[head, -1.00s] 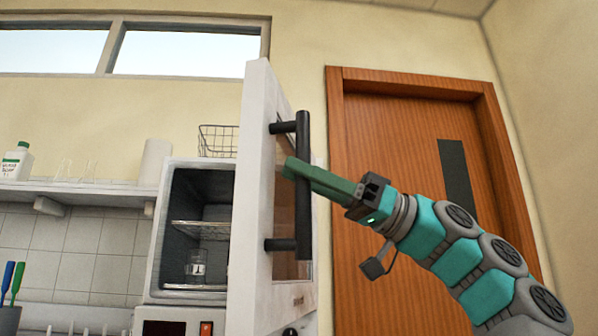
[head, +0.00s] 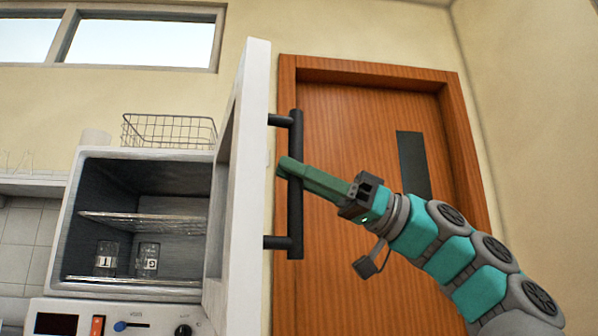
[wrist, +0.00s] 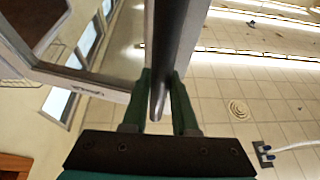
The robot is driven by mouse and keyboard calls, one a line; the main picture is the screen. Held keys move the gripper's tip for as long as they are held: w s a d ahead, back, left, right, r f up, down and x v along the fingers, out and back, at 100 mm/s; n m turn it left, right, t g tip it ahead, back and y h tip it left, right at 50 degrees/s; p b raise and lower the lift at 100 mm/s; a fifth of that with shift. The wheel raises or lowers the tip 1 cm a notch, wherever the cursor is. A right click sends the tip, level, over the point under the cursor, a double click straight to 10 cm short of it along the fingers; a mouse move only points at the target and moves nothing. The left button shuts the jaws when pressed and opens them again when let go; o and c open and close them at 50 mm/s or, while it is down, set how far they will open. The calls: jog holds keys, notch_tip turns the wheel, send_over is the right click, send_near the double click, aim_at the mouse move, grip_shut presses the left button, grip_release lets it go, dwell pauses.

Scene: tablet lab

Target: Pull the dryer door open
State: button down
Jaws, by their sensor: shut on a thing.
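The dryer door (head: 240,180) stands swung well open, seen nearly edge-on in the head view. Its dark vertical bar handle (head: 297,225) sits on the door's right side. My gripper (head: 287,166) has its green fingers shut on the handle, around its upper middle part. In the wrist view the handle (wrist: 172,50) runs between the two fingers (wrist: 160,95), with the door (wrist: 100,88) to its left. The dryer's chamber (head: 145,190) is exposed, with a wire shelf and two labelled glass beakers inside. The fingers' far side is partly hidden by the handle.
A wire basket (head: 168,131) sits on top of the dryer. The dryer's control panel (head: 130,322) with knobs is below the chamber. A brown wooden room door (head: 345,110) stands in the wall behind my arm. A wall shelf (head: 30,185) is at the left.

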jog(key=shift+w+d, duration=0.1)
jog(key=shift+d, duration=0.1)
jog(key=c, duration=0.7)
grip_release()
jog(key=shift+d, duration=0.1)
jog(key=v, duration=0.7)
jog(key=shift+w+d+f+p, duration=0.1)
jog(key=shift+d+f+p, duration=0.15)
jog(key=shift+p, duration=0.15)
jog(key=shift+r, duration=0.1)
